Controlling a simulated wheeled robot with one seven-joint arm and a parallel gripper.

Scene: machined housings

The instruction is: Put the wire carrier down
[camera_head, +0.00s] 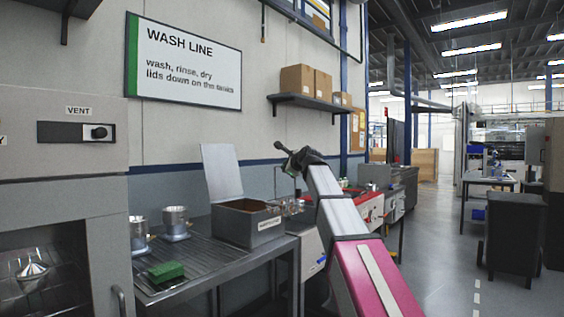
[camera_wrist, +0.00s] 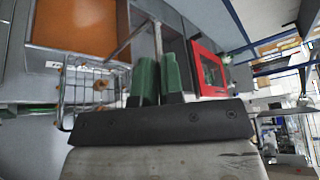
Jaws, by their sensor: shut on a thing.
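The wire carrier (camera_wrist: 92,90) is a thin wire basket in the wrist view, left of my fingers. My gripper (camera_wrist: 159,62) has green fingers and is shut on the carrier, although the exact hold is partly hidden. In the wrist view the carrier lies beside an open tank with orange-brown contents (camera_wrist: 75,22). In the head view my gripper (camera_head: 292,155) is above the bench, just right of the grey tank (camera_head: 262,232), whose lid (camera_head: 220,172) stands raised. Fine wires show below the gripper there, too small to tell whether the carrier touches anything.
An open-fronted cabinet (camera_head: 60,215) stands at far left. Red-fronted bench units (camera_head: 370,209) lie beyond my arm.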

